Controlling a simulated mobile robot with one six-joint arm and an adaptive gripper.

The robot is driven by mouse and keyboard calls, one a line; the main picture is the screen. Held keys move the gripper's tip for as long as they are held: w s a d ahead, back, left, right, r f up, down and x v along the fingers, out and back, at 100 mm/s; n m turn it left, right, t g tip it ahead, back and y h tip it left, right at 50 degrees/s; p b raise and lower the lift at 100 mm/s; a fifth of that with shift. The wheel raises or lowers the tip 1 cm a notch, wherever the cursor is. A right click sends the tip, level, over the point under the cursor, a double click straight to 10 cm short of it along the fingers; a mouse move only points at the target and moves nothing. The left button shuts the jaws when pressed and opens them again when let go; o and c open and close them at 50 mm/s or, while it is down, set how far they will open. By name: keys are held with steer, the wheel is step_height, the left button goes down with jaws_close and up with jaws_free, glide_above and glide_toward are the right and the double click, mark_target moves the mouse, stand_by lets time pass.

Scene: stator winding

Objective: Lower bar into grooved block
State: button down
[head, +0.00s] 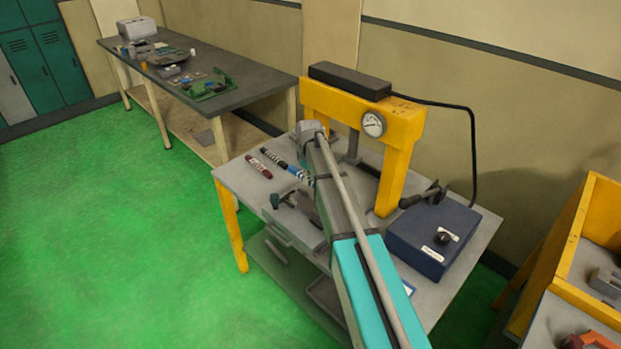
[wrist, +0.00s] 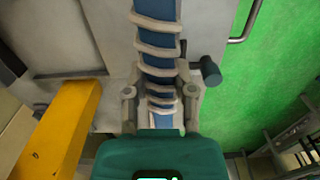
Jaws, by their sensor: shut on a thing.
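A blue bar wrapped in a pale spiral winding (wrist: 156,65) runs lengthwise up the wrist view. My gripper (wrist: 160,98) is shut on its near part, one finger on each side. In the head view, a bar with a pale winding (head: 300,173) shows beside my arm on the left part of the press table. A dark handle (wrist: 210,71) also shows right of the bar in the wrist view. I cannot make out the block's groove or whether the bar touches it.
A dark red wrapped bar (head: 259,168) lies on the table (head: 232,176) at the left. A yellow press frame (head: 397,165) with a gauge stands behind my arm, and a dark blue box (head: 432,235) sits to the right. A long workbench (head: 232,93) stands behind.

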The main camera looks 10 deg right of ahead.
steer(key=b, duration=0.4)
glide_above(310, 205)
steer(key=shift+w+f, duration=0.1)
steer(key=shift+f, duration=2.2)
steer(key=shift+f+b, duration=0.35)
steer(key=shift+b, duration=0.1)
steer(key=shift+f+b, duration=1.4)
steer(key=shift+f+b, duration=0.3)
steer(key=shift+f+b, duration=0.35)
steer(key=shift+b, duration=0.05)
steer(key=shift+f+b, duration=0.35)
steer(key=shift+c, duration=1.8)
jaws_free()
